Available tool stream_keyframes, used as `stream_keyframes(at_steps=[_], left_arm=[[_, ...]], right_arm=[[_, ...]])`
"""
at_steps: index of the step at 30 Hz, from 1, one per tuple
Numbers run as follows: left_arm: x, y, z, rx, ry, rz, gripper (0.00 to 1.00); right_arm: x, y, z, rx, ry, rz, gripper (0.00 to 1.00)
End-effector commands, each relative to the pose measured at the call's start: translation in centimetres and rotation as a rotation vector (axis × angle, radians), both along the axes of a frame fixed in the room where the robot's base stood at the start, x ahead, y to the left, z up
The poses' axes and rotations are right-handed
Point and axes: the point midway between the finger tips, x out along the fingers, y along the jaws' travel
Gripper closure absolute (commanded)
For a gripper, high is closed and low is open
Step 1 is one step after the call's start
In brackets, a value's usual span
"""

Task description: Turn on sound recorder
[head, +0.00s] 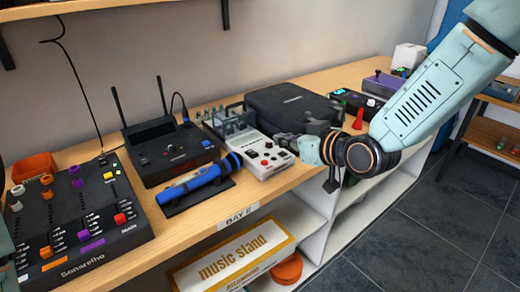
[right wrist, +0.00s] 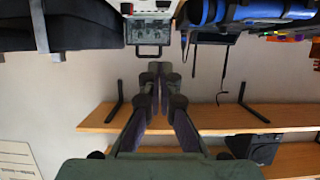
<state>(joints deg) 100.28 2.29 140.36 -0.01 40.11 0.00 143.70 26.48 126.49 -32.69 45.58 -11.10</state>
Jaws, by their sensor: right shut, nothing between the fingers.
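A pale box-shaped device (head: 265,160) with a red button, small knobs and a metal handle frame stands on the wooden bench; it may be the sound recorder, but I cannot read a label. It also shows at the top of the right wrist view (right wrist: 151,30). My right gripper (head: 283,139) is shut and empty, with its tips over or close beside the device's right side; contact cannot be told. In the right wrist view its fingers (right wrist: 160,75) are together. Only a sliver of my left arm shows at the left edge of the head view.
A blue cylinder (head: 195,183) lies on a black stand left of the device. A black receiver with antennas (head: 165,150) and a Sonaretho mixer (head: 75,220) stand farther left. A black case (head: 290,108) lies behind my right gripper. A music stand box (head: 235,262) is on the shelf below.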

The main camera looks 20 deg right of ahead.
Motion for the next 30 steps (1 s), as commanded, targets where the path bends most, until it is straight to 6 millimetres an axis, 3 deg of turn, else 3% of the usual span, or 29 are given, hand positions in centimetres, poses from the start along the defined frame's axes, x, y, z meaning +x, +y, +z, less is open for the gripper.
stream_keyframes(at_steps=[8,26,30], left_arm=[[0.0,0.0,-0.2,0.0,0.001,0.0,0.6],[0.0,0.0,-1.1,0.0,0.001,0.0,0.6],[0.0,0.0,-1.3,0.0,0.001,0.0,0.6]], right_arm=[[0.7,0.3,-0.4,-0.004,0.002,0.002,1.0],[9.0,3.2,-3.7,-0.003,0.0,0.006,1.0],[8.8,3.1,-5.9,0.002,0.005,0.003,1.0]])
